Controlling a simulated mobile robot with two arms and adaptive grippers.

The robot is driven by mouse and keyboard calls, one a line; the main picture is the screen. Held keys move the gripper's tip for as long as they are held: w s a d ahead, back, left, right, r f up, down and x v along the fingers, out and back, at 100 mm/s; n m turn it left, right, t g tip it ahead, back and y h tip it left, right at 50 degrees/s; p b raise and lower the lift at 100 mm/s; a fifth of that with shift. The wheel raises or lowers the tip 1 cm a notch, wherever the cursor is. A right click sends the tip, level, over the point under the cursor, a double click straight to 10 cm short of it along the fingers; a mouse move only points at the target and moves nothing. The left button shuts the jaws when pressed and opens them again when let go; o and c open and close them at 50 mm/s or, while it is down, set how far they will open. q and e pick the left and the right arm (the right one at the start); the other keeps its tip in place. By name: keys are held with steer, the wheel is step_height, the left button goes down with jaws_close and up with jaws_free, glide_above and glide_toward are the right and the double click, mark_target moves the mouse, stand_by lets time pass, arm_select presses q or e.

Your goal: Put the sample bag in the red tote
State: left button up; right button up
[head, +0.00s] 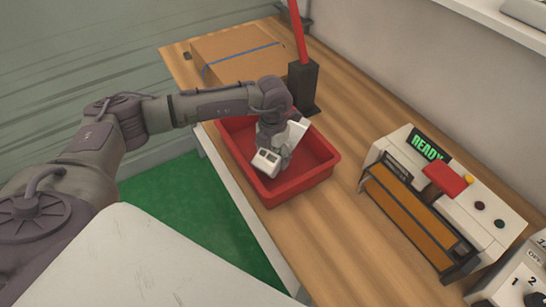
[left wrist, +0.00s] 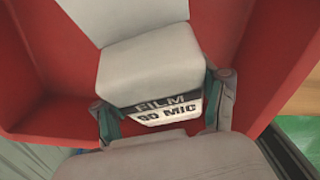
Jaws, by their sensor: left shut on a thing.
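The red tote (head: 315,182) stands on the wooden bench in the head view, and its red walls fill much of the left wrist view (left wrist: 45,70). My left gripper (head: 279,160) is inside the tote's outline, pointing down. In the left wrist view the gripper (left wrist: 165,112) is shut on the pale sample bag (left wrist: 150,70), with a finger on each side. A label reading "FILM 90 MIC" shows between the fingers. In the head view the gripper and wrist hide much of the bag. I cannot tell whether the bag touches the tote floor. My right gripper is not in view.
A cardboard box (head: 235,55) and a dark stand (head: 303,86) with a red pole are behind the tote. A sealing machine (head: 440,195) with a "READY" display is at right. Bare bench (head: 325,235) lies between tote and machine. Green floor (head: 180,210) shows at left.

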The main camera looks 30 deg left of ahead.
arm_select(q)
steer(key=shift+f, duration=0.95)
steer(key=shift+f, duration=0.3)
steer(key=o, duration=1.3)
steer(key=shift+r, duration=0.1)
steer(key=shift+o, duration=0.2)
